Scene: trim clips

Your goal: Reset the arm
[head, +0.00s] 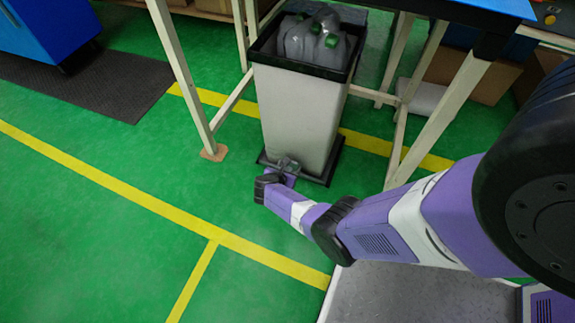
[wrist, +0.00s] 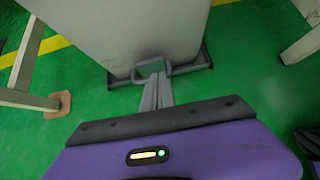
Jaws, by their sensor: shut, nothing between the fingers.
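My purple and white arm reaches from the right side of the head view down toward the floor. My gripper (head: 287,164) is low, in front of the base of a light grey bin (head: 298,115). In the wrist view my gripper (wrist: 153,72) is shut and empty, with its fingertips close to the front edge of the bin's dark base. I cannot tell whether they touch it. The bin also shows in the wrist view (wrist: 135,30), with its upper part out of frame.
The bin has a black rim and holds clear bottles with green caps (head: 333,41). It stands under a blue-topped table (head: 470,8) with pale legs (head: 183,70). Green floor (head: 90,230) with yellow lines is clear at the left. A dark mat (head: 95,80) lies by a blue cabinet (head: 45,30).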

